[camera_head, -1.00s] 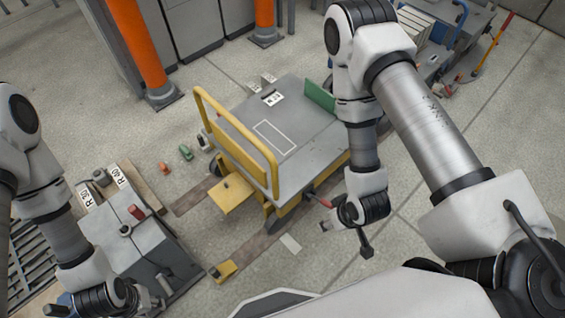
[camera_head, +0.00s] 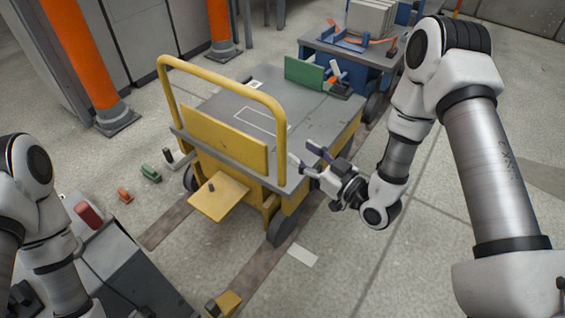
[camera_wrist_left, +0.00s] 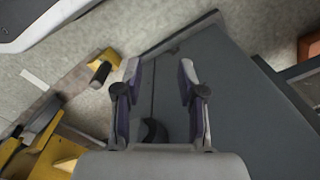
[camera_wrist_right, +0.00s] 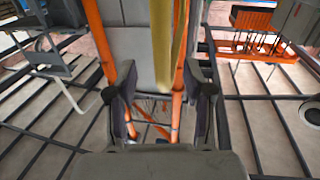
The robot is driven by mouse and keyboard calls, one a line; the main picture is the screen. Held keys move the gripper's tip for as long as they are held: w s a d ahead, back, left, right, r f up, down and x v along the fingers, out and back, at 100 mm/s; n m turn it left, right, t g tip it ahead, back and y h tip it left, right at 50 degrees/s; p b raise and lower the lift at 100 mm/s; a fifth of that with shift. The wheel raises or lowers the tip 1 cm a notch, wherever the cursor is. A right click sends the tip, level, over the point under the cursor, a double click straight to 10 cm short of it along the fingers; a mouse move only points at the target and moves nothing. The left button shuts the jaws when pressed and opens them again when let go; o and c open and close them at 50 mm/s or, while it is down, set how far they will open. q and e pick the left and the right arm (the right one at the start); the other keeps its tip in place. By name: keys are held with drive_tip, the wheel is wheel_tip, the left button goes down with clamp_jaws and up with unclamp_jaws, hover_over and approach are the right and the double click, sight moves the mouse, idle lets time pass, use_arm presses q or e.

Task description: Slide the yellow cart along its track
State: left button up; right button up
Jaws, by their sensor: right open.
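The yellow cart (camera_head: 225,200) has a grey deck, a yellow push handle (camera_head: 222,77) and a small yellow step at its near end. It stands over dark track strips (camera_head: 262,272) on the floor. My right gripper (camera_head: 303,157) is open beside the right upright of the handle, its fingers pointing toward it. In the right wrist view a yellow bar (camera_wrist_right: 162,45) shows beyond and between the open fingers (camera_wrist_right: 160,112). Contact cannot be told. My left gripper (camera_wrist_left: 160,85) is open and empty over a grey surface in the left wrist view; the head view does not show its fingers.
A blue cart (camera_head: 352,55) with grey panels stands behind. Orange posts (camera_head: 78,55) rise at the left. A yellow stop (camera_head: 229,302) sits at the near track end.

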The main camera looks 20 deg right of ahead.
sight(285, 141)
drive_tip(key=shift+w+a, duration=0.2)
drive_tip(key=shift+w, duration=0.05)
drive_tip(key=b+x, duration=0.2)
drive_tip(key=x, duration=0.4)
drive_tip(key=shift+w+a, duration=0.25)
drive_tip(key=shift+w, duration=0.1)
drive_tip(key=shift+w+r, duration=0.15)
drive_tip(key=shift+w, duration=0.05)
clamp_jaws()
